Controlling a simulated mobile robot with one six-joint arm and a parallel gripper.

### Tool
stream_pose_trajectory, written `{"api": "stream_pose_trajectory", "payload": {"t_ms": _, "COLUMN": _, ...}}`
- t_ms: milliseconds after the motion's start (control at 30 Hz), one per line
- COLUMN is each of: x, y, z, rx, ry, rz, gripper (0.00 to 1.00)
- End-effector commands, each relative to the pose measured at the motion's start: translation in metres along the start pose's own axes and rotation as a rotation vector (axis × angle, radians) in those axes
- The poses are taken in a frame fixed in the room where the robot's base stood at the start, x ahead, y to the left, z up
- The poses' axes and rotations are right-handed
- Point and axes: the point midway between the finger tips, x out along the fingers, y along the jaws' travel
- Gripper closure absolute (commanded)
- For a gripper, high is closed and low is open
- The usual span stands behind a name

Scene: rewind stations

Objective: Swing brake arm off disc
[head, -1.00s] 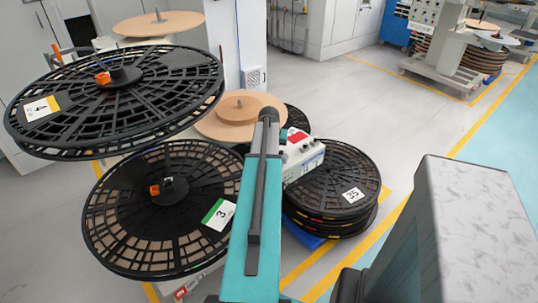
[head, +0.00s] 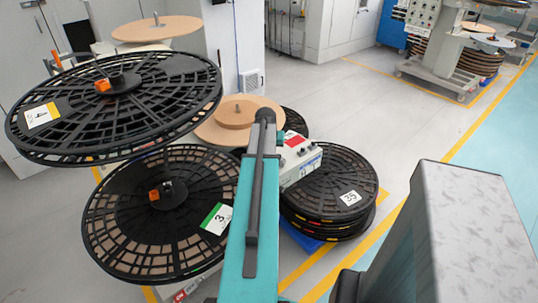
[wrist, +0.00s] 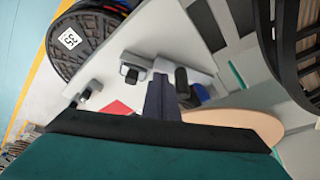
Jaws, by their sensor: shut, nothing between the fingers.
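A tan wooden disc (head: 252,104), with a smaller tan disc and a post on top, stands behind my arm in the head view. A tan disc edge (wrist: 240,122) shows right of my gripper in the wrist view. My gripper (wrist: 163,84) is shut and empty, over a pale panel (wrist: 130,42). A black cylindrical knob (wrist: 184,82) is just right of the fingertips; I cannot tell whether it belongs to the brake arm. The brake arm is not clearly identifiable in either view.
Large black slotted reels, upper (head: 120,72) and lower (head: 125,235), crowd the left. A white control box (head: 300,165) with a red patch stands right of my arm, beside stacked reels (head: 335,185). Open floor (head: 350,105) lies beyond.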

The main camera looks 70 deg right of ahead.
Motion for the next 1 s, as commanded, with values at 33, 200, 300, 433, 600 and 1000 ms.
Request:
{"api": "stream_pose_trajectory", "payload": {"t_ms": 33, "x": -0.011, "y": -0.001, "z": -0.001, "rx": 0.000, "ry": 0.001, "rz": 0.000, "gripper": 1.00}}
{"api": "stream_pose_trajectory", "payload": {"t_ms": 200, "x": -0.033, "y": -0.003, "z": -0.003, "rx": -0.001, "ry": 0.004, "rz": 0.000, "gripper": 1.00}}
{"api": "stream_pose_trajectory", "payload": {"t_ms": 300, "x": -0.046, "y": -0.004, "z": -0.004, "rx": -0.001, "ry": 0.006, "rz": 0.000, "gripper": 1.00}}
{"api": "stream_pose_trajectory", "payload": {"t_ms": 433, "x": -0.060, "y": -0.007, "z": -0.004, "rx": -0.003, "ry": 0.008, "rz": -0.001, "gripper": 1.00}}
{"api": "stream_pose_trajectory", "payload": {"t_ms": 600, "x": -0.072, "y": -0.011, "z": -0.003, "rx": -0.007, "ry": 0.008, "rz": -0.002, "gripper": 1.00}}
{"api": "stream_pose_trajectory", "payload": {"t_ms": 1000, "x": -0.075, "y": -0.015, "z": -0.003, "rx": -0.010, "ry": 0.009, "rz": -0.003, "gripper": 1.00}}
